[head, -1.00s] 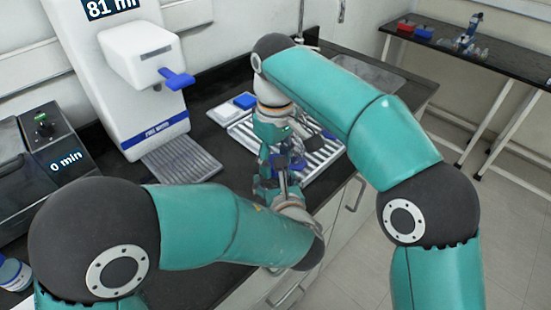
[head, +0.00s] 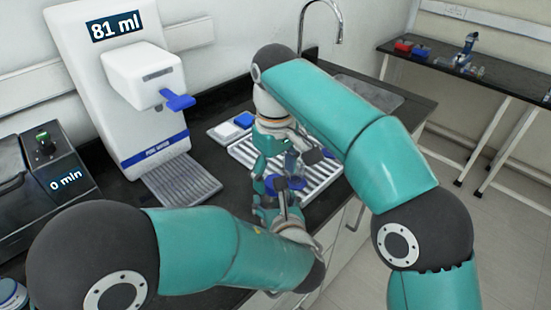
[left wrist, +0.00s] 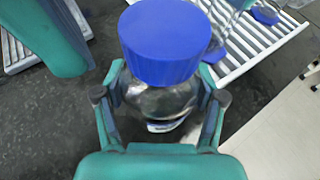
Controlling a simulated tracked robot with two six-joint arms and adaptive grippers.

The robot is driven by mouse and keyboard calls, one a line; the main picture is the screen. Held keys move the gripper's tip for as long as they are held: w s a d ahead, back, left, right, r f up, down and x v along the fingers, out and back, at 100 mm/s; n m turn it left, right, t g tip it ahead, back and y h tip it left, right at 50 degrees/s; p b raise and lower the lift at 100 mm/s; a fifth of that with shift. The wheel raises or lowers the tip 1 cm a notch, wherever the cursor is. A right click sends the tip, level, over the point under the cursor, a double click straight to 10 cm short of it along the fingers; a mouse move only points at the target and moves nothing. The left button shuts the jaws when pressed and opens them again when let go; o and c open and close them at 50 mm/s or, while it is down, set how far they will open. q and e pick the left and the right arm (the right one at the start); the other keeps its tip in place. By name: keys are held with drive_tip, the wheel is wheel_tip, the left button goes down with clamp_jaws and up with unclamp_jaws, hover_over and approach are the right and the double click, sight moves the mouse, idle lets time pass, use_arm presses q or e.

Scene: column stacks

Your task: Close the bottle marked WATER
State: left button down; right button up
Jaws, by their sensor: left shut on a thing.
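My left gripper (head: 284,186) is shut on a clear bottle (left wrist: 160,103), one finger on each side of its body. A blue cap (left wrist: 165,42) sits at the bottle's top in the left wrist view and hides the neck, so I cannot tell whether it is screwed tight. A pale label shows low on the bottle, but I cannot read it. My right gripper (head: 288,150) is just behind the bottle, over the rack, partly hidden by its own arm. I cannot tell how far its fingers are apart.
A white slatted rack (head: 322,178) lies on the dark counter behind the grippers. A water dispenser (head: 140,85) reading 81 ml and a dark device (head: 45,165) reading 0 min stand at left. A blue-topped glass item (left wrist: 265,14) is on the rack.

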drive_tip(key=shift+r, duration=2.7)
use_arm(q)
unclamp_jaws()
drive_tip(key=v, duration=1.2)
